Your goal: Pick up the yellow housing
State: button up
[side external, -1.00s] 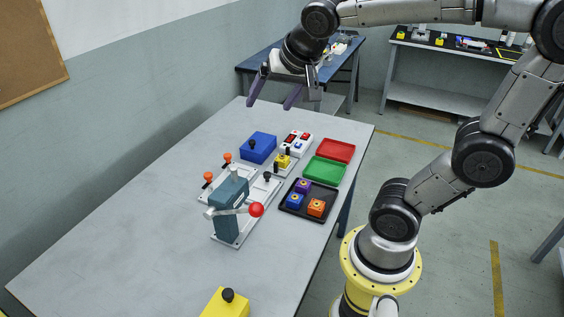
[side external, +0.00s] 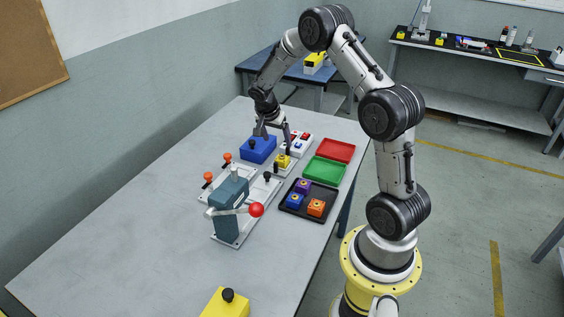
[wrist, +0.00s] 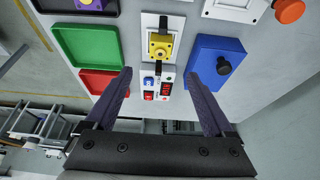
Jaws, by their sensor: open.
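The yellow housing (side external: 283,161) sits in a small light fixture on the table, between the blue box and the green tray. In the wrist view the yellow housing (wrist: 158,47) shows a round hole and lies between black parts of the fixture. My gripper (side external: 273,138) is over the fixture area in the side view, empty and apart from the housing. In the wrist view my gripper (wrist: 160,72) has its two fingers spread wide, with the housing beyond the fingertips, roughly centred between them.
A blue box with black knob (side external: 259,149) stands left of the fixture. A button panel (side external: 297,144) is behind it. Red (side external: 337,151) and green (side external: 326,171) trays and a black tray (side external: 322,219) with purple, blue and orange housings lie right. A lever press (side external: 229,208) stands nearer the camera.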

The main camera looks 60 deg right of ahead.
aim_at(282, 156)
jog(key=x, duration=1)
jog(key=shift+d+f, duration=0.3)
grip_shut()
